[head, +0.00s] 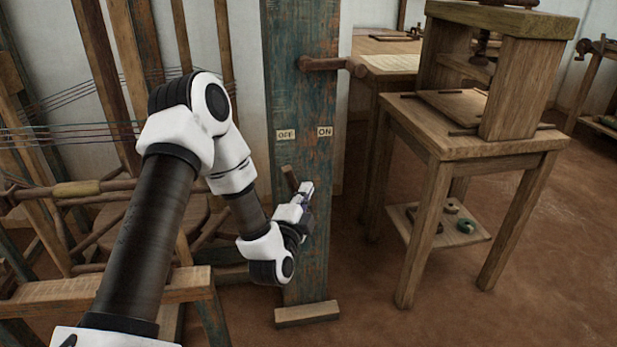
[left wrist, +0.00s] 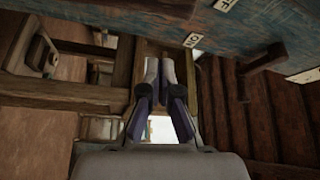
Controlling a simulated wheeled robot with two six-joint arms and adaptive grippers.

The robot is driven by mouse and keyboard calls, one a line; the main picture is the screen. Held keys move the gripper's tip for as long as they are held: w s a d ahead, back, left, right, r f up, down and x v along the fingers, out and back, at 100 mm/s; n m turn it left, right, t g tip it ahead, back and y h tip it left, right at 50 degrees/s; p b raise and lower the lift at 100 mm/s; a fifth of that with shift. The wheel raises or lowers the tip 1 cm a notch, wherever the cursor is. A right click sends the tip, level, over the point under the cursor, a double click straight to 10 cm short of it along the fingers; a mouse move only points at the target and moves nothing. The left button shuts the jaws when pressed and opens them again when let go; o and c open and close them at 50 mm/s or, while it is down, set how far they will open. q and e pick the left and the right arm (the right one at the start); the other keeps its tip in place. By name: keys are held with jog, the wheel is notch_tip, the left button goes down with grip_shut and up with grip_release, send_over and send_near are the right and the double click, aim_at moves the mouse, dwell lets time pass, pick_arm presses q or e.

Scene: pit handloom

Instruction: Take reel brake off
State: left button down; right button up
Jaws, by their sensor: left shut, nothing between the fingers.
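A blue-green painted post (head: 305,105) stands upright in the middle of the head view. It carries a small OFF plate (head: 285,134) on the left and an ON plate (head: 325,132) on the right. A short dark wooden lever (head: 289,180) shows below the plates, its upper end up and left; my gripper partly hides its lower part. In the left wrist view the lever (left wrist: 262,58) juts from the post, right of the fingers and apart from them. My left gripper (head: 306,191) is shut and empty in front of the post. My right gripper is out of view.
A wooden peg (head: 325,64) sticks out of the post higher up. A wooden table (head: 450,140) with a press stands to the right. Loom beams and threads (head: 70,125) fill the left. The floor (head: 365,300) right of the post's foot is clear.

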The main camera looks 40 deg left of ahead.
pick_arm(q)
jog(key=shift+v, duration=2.25)
jog(key=shift+d, duration=0.1)
